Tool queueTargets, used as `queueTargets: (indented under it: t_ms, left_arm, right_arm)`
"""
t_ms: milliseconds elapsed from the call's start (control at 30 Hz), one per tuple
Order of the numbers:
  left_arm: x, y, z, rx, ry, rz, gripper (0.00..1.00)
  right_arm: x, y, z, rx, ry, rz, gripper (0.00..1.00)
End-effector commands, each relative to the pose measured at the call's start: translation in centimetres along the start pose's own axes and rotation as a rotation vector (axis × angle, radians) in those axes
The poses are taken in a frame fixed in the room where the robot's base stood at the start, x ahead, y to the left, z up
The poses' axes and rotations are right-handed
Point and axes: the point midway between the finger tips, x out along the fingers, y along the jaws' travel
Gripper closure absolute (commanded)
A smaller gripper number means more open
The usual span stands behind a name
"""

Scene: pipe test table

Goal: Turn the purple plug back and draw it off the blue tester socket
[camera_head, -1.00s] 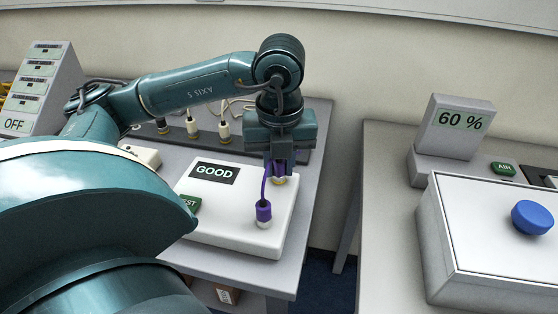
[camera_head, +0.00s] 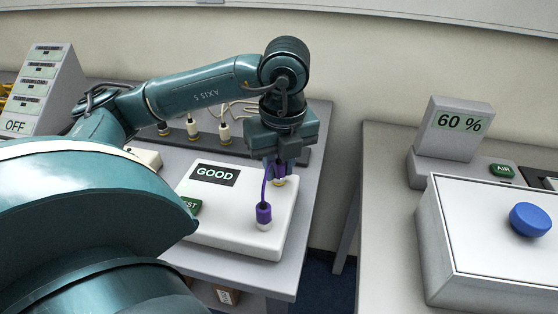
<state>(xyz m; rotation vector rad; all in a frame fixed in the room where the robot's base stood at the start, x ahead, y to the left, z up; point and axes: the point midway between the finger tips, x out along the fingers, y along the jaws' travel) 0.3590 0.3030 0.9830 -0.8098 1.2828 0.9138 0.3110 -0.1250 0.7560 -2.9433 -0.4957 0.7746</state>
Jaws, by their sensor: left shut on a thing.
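My left gripper (camera_head: 279,161) points down over the back right part of the white tester box and is shut on a purple plug (camera_head: 280,169). A yellowish ring (camera_head: 280,181) shows just below the plug; I cannot tell whether plug and socket are still touching. The blue socket itself is hidden. A thin purple cable (camera_head: 264,186) runs from the held plug to a second purple plug (camera_head: 263,212), which stands upright on a white base at the box's front right. My right gripper is not in view.
The white tester box (camera_head: 236,232) has a screen reading GOOD (camera_head: 214,175) and a green button (camera_head: 191,206). Several cabled connectors (camera_head: 224,131) stand in a rack behind. A gap separates this table from the right table, with its 60 % display (camera_head: 460,122) and blue knob (camera_head: 531,219).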

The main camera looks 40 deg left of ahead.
Motion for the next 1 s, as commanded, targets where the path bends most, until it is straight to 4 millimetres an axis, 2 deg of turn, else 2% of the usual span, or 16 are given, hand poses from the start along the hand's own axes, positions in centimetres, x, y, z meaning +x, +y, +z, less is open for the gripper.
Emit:
queueTargets:
  t_ms: [600,1000]
  left_arm:
    - [-2.6,0.0,0.3,0.001,0.0,-0.001,1.0]
    - [-2.6,0.0,0.3,0.001,0.0,-0.001,1.0]
  right_arm:
    - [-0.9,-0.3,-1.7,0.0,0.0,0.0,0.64]
    - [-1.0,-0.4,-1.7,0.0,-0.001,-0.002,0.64]
